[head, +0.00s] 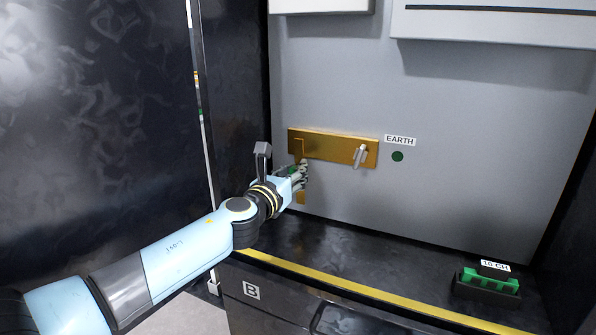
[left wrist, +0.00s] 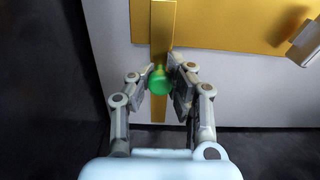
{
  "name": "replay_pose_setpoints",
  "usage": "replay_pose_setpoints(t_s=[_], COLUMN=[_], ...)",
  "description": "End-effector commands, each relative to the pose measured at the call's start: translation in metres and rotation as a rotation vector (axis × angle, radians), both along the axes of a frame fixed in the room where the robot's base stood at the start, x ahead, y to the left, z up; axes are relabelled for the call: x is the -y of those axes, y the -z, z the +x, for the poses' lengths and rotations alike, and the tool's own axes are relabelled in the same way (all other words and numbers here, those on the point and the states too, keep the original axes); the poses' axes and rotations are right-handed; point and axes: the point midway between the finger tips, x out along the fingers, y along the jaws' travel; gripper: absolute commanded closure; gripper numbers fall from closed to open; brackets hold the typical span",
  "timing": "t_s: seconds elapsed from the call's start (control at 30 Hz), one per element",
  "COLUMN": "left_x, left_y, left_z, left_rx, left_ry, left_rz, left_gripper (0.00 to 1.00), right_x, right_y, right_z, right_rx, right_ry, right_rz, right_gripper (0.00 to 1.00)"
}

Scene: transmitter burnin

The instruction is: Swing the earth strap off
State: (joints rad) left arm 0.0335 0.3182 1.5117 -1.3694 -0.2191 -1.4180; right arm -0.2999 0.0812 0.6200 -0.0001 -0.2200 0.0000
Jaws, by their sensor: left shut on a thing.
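The earth strap (head: 300,197) is a narrow brass strip hanging down from the left end of a wide brass plate (head: 330,148) on the grey back wall. It also shows in the left wrist view (left wrist: 163,25), running upright with a green knob (left wrist: 159,82) on it. My left gripper (head: 301,173) is at the strap and hides part of it in the head view. In the left wrist view its fingers (left wrist: 160,88) are shut on the green knob from both sides. A grey clip (head: 360,156) sits at the plate's right end. My right gripper is not in view.
An EARTH label (head: 400,140) and a green dot (head: 397,157) are right of the plate. A green-slotted holder labelled 16 CH (head: 489,284) stands on the dark shelf at right. A yellow strip (head: 370,297) marks the shelf edge. A dark cabinet wall (head: 235,90) stands at left.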

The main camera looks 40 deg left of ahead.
Motion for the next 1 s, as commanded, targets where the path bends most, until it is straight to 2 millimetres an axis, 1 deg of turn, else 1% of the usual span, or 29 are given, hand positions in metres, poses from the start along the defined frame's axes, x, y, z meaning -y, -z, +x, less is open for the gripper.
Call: replay_pose_setpoints(t_s=[0.03,0.3,0.63,0.67,0.8,0.87,1.0], left_x=[-0.0006,-0.0022,-0.0024,-0.0025,-0.0024,-0.0024,-0.0025], left_y=[0.0032,0.0038,0.0043,0.0043,0.0032,0.0026,0.0017], left_z=[-0.0016,-0.0021,-0.0023,-0.0023,-0.0019,-0.0016,-0.0013], left_rx=[-0.009,-0.018,-0.019,-0.019,-0.017,-0.016,-0.014], left_ry=[0.000,0.000,0.000,0.000,0.000,0.000,0.000], left_rz=[0.013,0.047,0.048,0.048,0.047,0.048,0.047], left_gripper=[1.00,1.00,1.00,0.81,0.63,0.55,0.55], right_x=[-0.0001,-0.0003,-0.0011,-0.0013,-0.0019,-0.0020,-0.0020], right_y=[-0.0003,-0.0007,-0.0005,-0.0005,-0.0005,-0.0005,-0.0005], right_z=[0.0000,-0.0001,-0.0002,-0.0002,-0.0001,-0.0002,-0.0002], right_rx=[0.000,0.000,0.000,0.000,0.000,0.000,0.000], right_ry=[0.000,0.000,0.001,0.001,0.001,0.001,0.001], right_rz=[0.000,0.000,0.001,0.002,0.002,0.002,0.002], right_gripper=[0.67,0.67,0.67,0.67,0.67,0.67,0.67])
